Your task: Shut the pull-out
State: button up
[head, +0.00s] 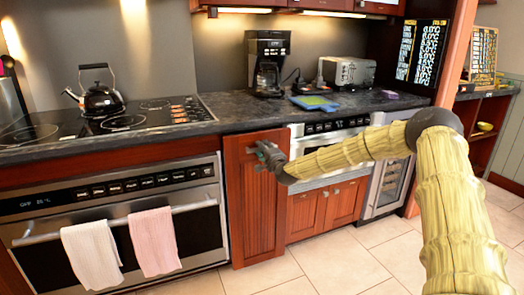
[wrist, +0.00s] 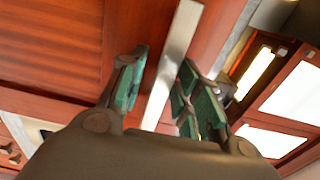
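The pull-out (head: 254,215) has a tall, narrow red-wood front. It stands right of the oven and overlaps the left side of the microwave unit, so it appears to stand out from the cabinets; how far I cannot tell. My gripper (head: 268,156) is at the upper part of this front. In the wrist view, a straight metal bar handle (wrist: 172,62) on red wood (wrist: 55,45) runs between the two green-padded fingers of my gripper (wrist: 162,90). The fingers are apart, with visible gaps beside the bar. In the head view the handle is mostly hidden by my gripper.
The oven (head: 120,215) with two hanging towels (head: 92,255) is on the left. The microwave unit (head: 330,127) and lower cabinet doors (head: 328,208) are on the right. The dark counter (head: 240,117) runs above. Tiled floor (head: 310,268) in front is clear.

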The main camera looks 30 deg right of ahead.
jog(key=shift+a, duration=0.1)
jog(key=s+a, duration=0.1)
jog(key=s, duration=1.1)
jog(key=shift+a, duration=0.15)
jog(key=shift+w, duration=0.1)
